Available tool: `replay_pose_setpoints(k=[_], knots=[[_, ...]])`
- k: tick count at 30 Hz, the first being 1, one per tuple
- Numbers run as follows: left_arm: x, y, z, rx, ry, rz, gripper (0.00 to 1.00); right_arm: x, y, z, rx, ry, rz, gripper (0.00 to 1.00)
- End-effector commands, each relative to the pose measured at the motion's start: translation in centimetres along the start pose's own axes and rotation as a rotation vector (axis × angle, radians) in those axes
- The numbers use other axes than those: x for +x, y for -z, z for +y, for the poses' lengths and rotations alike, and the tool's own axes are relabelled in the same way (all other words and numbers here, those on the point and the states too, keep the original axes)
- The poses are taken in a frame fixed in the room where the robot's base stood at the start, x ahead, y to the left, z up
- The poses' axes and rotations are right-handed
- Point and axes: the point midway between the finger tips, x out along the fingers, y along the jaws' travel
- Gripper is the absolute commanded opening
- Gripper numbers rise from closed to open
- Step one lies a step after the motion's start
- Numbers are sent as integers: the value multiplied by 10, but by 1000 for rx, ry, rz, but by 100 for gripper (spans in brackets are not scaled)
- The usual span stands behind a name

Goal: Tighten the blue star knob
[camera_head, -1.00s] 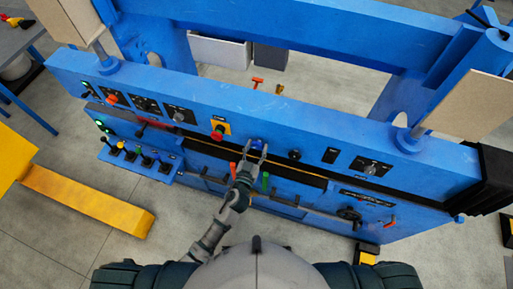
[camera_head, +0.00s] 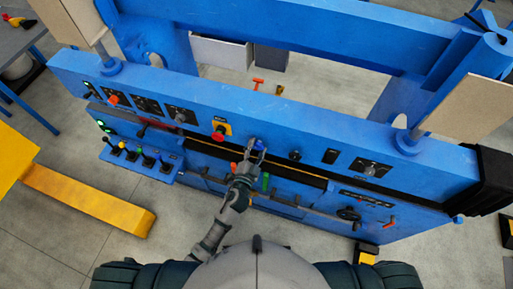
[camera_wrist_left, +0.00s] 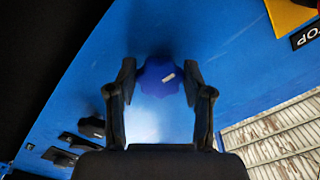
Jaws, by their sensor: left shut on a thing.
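The blue star knob (camera_wrist_left: 160,77) sits on the blue panel between the two fingers of my left gripper (camera_wrist_left: 158,80) in the left wrist view. It has a lobed rim and a small pale mark on its face. In the head view the knob (camera_head: 259,144) shows at the fingertips of my left gripper (camera_head: 254,151), right of the red stop button. The left gripper is shut on the knob, with a finger on either side. My right gripper is not in view.
A red stop button on a yellow plate (camera_head: 220,131) is left of the knob, and a black knob (camera_head: 295,155) is to its right. A row of levers (camera_head: 140,158) stands at the lower left. A green handle (camera_head: 265,182) is just below the gripper.

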Motion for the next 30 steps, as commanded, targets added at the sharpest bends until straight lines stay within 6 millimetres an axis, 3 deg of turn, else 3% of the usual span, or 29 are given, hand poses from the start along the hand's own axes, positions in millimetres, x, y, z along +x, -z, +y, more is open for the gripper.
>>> replay_pose_setpoints(k=[30], knots=[[-1, 1, 1, 965, -7, 4, 16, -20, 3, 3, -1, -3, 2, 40]])
